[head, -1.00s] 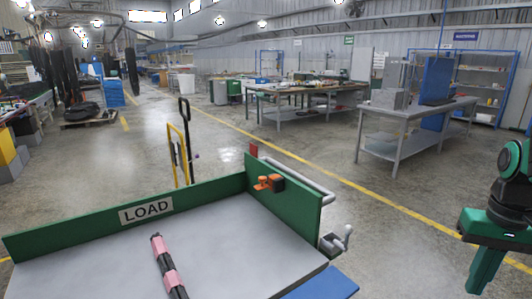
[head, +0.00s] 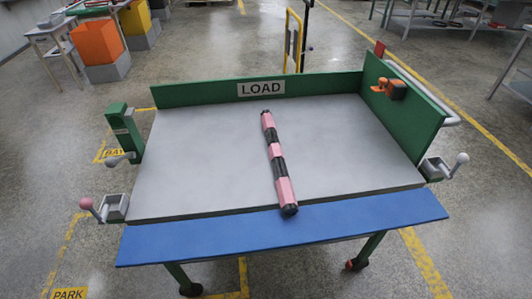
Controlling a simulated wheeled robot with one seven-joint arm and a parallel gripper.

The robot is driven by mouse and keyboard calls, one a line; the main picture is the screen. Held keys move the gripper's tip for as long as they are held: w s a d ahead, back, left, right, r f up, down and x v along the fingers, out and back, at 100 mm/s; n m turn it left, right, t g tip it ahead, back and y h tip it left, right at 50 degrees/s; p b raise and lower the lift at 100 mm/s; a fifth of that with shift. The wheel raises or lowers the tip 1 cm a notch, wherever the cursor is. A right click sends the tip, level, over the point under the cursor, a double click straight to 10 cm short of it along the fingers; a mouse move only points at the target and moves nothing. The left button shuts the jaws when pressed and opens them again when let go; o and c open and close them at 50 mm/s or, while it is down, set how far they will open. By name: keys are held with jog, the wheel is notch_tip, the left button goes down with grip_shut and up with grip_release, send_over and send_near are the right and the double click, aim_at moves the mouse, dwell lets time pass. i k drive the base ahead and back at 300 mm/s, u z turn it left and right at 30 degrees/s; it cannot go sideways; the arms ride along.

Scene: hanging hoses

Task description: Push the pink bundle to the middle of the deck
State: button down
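The pink bundle (head: 276,151) is a long, thin roll with pink and black bands. It lies on the grey deck (head: 200,160) of a cart, running from near the back wall to the front edge. It lies slightly right of the deck's left-right middle or close to it. Its near end reaches the front edge beside the blue board. My gripper is not in the current head view.
Green walls bound the deck at the back, with a LOAD sign (head: 261,88), and at the right (head: 405,105). A blue board (head: 285,232) runs along the front. Lever handles (head: 445,166) stand at the corners. Open concrete floor surrounds the cart.

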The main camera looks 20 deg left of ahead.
aim_at(286, 194)
jog(key=u, duration=0.6)
jog(key=k, duration=0.35)
jog(key=u, duration=0.45)
jog(key=i, duration=0.5)
